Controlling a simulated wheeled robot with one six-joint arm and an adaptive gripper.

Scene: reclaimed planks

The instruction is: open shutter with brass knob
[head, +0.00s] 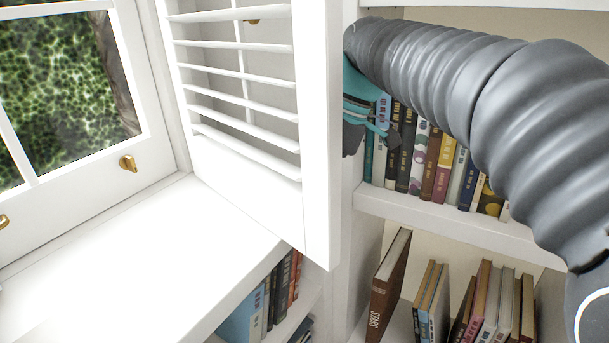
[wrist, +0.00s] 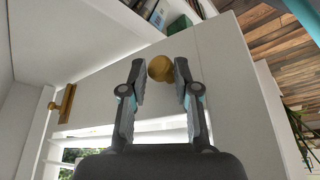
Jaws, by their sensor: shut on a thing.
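The white louvred shutter (head: 317,130) stands swung out at an angle from the window frame in the head view. Its knob side is turned away from that camera. In the wrist view the round brass knob (wrist: 160,68) sits on the white shutter panel (wrist: 215,62), between the fingertips of my gripper (wrist: 159,75). My gripper is shut on the knob. In the head view my gripper (head: 372,138) is at the right side of the shutter's free edge, partly hidden by it, and the knob is hidden.
Bookshelves (head: 440,215) full of books stand close behind my arm. The window (head: 65,90) with brass catches (head: 128,163) is at left, above a clear white sill (head: 130,255).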

